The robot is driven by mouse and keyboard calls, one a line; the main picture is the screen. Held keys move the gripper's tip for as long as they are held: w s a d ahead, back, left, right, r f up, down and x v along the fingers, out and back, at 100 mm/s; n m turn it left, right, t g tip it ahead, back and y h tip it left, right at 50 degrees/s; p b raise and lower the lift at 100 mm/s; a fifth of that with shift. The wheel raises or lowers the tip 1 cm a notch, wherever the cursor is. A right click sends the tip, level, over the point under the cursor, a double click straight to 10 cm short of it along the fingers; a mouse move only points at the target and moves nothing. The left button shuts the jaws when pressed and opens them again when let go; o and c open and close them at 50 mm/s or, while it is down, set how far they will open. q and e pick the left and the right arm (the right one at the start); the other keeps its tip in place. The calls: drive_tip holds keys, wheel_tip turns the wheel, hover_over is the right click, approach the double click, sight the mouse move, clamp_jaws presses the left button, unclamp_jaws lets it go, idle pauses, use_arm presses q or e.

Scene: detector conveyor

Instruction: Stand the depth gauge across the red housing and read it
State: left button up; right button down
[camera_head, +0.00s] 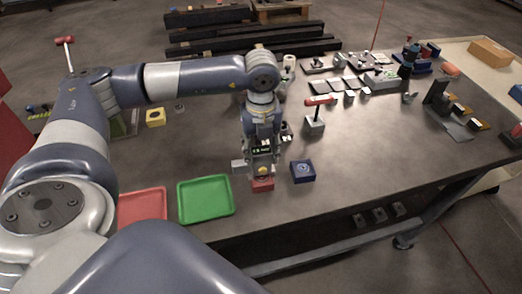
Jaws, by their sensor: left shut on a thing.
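The red housing (262,186) sits near the table's front edge, right of the green tray. My left gripper (262,158) points down right above it and is shut on the depth gauge (238,167), of which a pale grey end shows left of the fingers. The gauge is at the top of the red housing; I cannot tell whether it touches it. The gripper hides most of the gauge and the housing's top, and no reading can be made out. My right gripper is not in view.
A blue housing (302,171) with a round bore stands just right of the red one. A green tray (206,213) and a red tray (142,190) lie to the left. A yellow block (155,118) and a red-handled tool on a stand (315,122) are farther back. The table's right front is clear.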

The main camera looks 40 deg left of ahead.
use_arm(q)
drive_tip(key=shift+f, duration=0.2)
drive_tip(key=o, duration=1.4)
drive_tip(key=shift+r, duration=0.1)
drive_tip(key=shift+r, duration=0.1)
